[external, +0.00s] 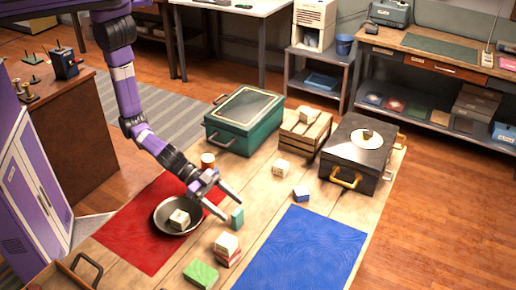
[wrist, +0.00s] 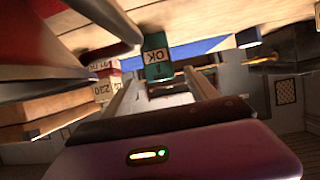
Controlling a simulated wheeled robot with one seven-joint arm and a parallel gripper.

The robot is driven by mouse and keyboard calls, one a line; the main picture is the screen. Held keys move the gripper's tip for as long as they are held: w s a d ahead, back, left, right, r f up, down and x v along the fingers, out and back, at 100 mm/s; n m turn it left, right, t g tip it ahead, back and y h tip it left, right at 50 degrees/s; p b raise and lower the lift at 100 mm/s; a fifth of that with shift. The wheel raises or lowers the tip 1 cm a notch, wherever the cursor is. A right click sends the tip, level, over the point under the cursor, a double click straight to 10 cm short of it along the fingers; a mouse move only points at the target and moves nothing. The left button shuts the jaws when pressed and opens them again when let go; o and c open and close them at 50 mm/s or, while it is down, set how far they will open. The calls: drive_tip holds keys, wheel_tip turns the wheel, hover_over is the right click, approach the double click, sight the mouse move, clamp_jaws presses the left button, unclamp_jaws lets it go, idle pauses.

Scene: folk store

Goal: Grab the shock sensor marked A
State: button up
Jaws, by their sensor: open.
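I cannot read a letter A on any object, so I cannot tell which one is the shock sensor marked A. Small blocks are the likely kind: a cream one (external: 179,219) in the grey pan, a cream one (external: 281,169) on the table, a blue and white one (external: 301,194), and one (external: 307,115) on the crate. My gripper (external: 230,210) is open and empty, low over the table right of the pan. A teal block (external: 237,219) stands by its fingertips. In the wrist view this block (wrist: 155,70) lies ahead between the fingers, its label reading "OK" upside down.
The pan (external: 157,222) rests on a red mat (external: 130,240). A white and red stack (external: 227,247) and a green block (external: 201,274) are in front. A teal case (external: 240,137), wooden crate (external: 318,130) and black case (external: 350,180) stand behind. The blue mat (external: 310,255) is clear.

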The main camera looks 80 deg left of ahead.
sight(238, 219)
drive_tip(key=shift+x, duration=1.25)
clamp_jaws()
drive_tip(key=shift+r, duration=0.15)
